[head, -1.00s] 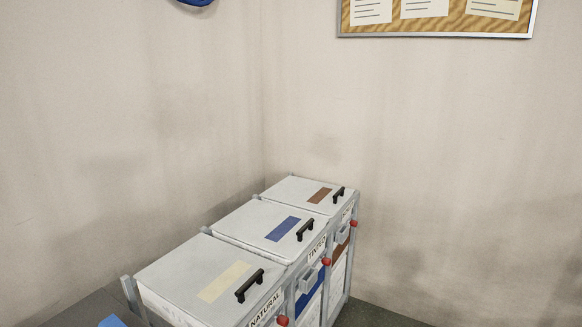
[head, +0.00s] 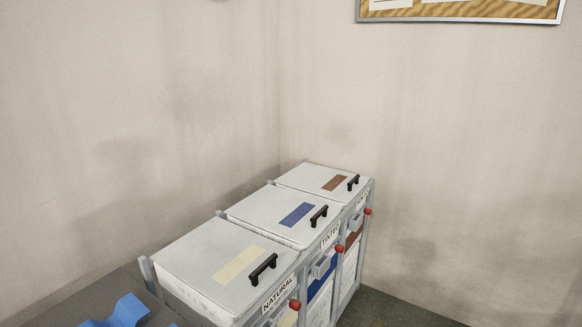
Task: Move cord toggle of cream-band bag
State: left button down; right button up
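The bin with a cream band (head: 239,265) on its grey lid stands nearest in the row, labelled NATURAL (head: 280,296). A black handle (head: 263,269) sits on its lid, which is shut. A red knob (head: 295,304) shows at its front right corner; I cannot tell if this is the cord toggle. The bag below is mostly cut off by the bottom edge of the view. Neither of my grippers is in view.
A bin with a blue band (head: 297,214), labelled TINTED, and one with a brown band (head: 335,183) stand behind in the same frame. Walls meet behind them. A blue object (head: 127,311) lies at bottom left. Floor (head: 385,311) shows at the right.

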aim_at(295, 304)
jog(key=i+l+u, duration=0.15)
jog(key=u, duration=0.85)
jog(key=i+l+u, duration=0.1)
jog(key=l+u, duration=0.4)
jog(key=l, duration=0.65)
jog(key=k+l+u, duration=0.1)
jog(key=l+u, duration=0.4)
jog(key=l, duration=0.65)
jog(key=k+l, duration=0.7)
jog(key=k, duration=0.05)
